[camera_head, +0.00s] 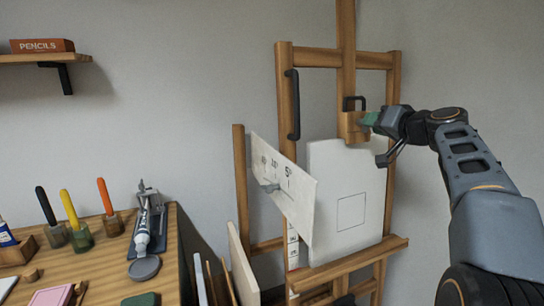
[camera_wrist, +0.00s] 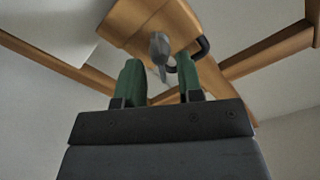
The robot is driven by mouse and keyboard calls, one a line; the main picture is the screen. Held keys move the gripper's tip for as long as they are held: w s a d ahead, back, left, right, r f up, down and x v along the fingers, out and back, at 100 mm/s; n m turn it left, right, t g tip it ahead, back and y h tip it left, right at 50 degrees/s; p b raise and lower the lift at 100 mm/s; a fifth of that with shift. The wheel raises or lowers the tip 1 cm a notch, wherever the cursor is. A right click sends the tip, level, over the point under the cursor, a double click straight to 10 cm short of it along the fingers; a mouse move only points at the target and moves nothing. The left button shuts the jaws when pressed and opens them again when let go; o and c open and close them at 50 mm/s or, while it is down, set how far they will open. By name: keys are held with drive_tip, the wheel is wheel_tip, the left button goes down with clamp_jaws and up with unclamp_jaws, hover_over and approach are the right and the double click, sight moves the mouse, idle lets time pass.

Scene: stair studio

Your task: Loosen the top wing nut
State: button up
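A grey wing nut (camera_wrist: 160,47) shows in the wrist view on the face of a wooden block. In the head view this block (camera_head: 349,129) sits on the easel's (camera_head: 284,95) upright centre post, above the white canvas (camera_head: 330,175). The nut itself is hidden there, behind or beside my gripper. My gripper (camera_head: 368,119) points left at the block. In the wrist view its green fingers (camera_wrist: 161,75) are apart, with the nut in line with the gap between them. I cannot tell whether either finger touches it.
A black handle (camera_head: 293,104) is on the easel's left post, and a black loop (camera_head: 355,103) is just above the block. A tilted white board (camera_head: 283,187) with a grey fitting stands at the left. A wooden table (camera_head: 108,260) holds tools, lower left.

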drive_tip(key=shift+b+v, duration=1.05)
drive_tip(key=shift+v, duration=1.8)
drive_tip(key=s+a+f+m+g+h+p, duration=0.1)
drive_tip(key=s+f+m+g+h+p, duration=0.15)
drive_tip(key=f, duration=0.65)
drive_tip(key=s+f+m+g+h+p, duration=0.15)
drive_tip(key=f+g, duration=0.25)
drive_tip(key=f, duration=0.5)
drive_tip(key=s+a+f+n+g+h+p, duration=0.1)
drive_tip(key=s+a+f+n+g+p, duration=0.1)
drive_tip(key=s+a+p, duration=0.3)
drive_tip(key=s+a+f+n+g+h+p, duration=0.1)
drive_tip(key=s+a+f+n+g+p, duration=0.2)
drive_tip(key=s, duration=1.1)
drive_tip(key=shift+s+a+f+n+p, duration=0.3)
drive_tip(key=shift+a+n+p, duration=0.3)
drive_tip(key=shift+a+p, duration=1)
